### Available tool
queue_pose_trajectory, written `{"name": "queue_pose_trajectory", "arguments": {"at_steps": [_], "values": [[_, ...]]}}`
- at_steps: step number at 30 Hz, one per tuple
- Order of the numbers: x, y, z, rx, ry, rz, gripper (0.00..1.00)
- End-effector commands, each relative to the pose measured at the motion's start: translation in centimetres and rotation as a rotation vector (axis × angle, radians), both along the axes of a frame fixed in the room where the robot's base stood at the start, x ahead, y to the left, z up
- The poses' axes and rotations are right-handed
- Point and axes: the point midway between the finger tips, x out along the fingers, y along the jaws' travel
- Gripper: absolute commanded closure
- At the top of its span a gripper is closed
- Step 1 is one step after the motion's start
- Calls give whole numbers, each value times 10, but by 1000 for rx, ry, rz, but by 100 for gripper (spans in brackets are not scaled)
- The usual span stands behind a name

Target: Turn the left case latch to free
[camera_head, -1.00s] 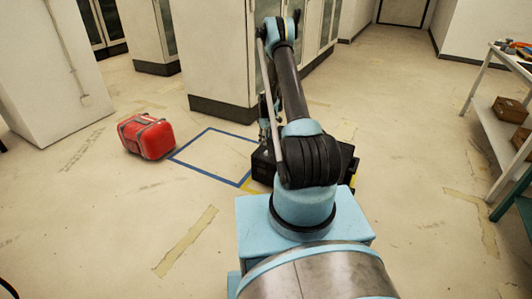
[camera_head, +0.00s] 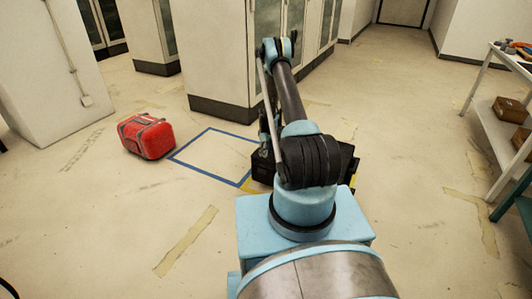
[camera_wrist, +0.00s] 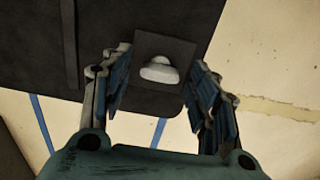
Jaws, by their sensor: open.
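The black case stands on the floor behind my arm in the head view (camera_head: 262,170), and much of it is hidden by the arm. In the wrist view the dark case (camera_wrist: 130,50) fills the upper left. A pale, rounded latch knob (camera_wrist: 159,70) sits on a square dark plate (camera_wrist: 178,48) at the case's edge. My gripper (camera_wrist: 160,88) is open, with one finger on each side of the knob in the picture. I see a gap on both sides, and I cannot tell how deep the fingers reach.
A blue taped square (camera_head: 212,157) on the floor left of the case is empty. A red case (camera_head: 146,137) lies left of it. Cabinets (camera_head: 222,60) stand behind. A shelf table (camera_head: 497,125) with boxes stands at the right. The floor in front is clear.

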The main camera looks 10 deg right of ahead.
Motion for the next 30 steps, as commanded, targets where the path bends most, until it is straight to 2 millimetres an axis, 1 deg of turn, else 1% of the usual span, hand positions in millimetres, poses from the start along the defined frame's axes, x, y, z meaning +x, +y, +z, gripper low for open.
{"name": "queue_pose_trajectory", "arguments": {"at_steps": [2, 5, 6, 8, 9, 20, 26, 30], "values": [[0, 0, 0, 0, 0, 0, 45], [0, 0, 0, 0, 0, 0, 65], [0, 0, 0, 0, 0, 0, 74], [0, 0, 0, 0, 0, 0, 88], [0, 0, 0, 0, 0, 0, 89], [0, 0, 0, 0, 0, -39, 89], [0, 0, 0, 0, 1, -146, 89], [0, 0, 0, 0, 1, -260, 89]]}}
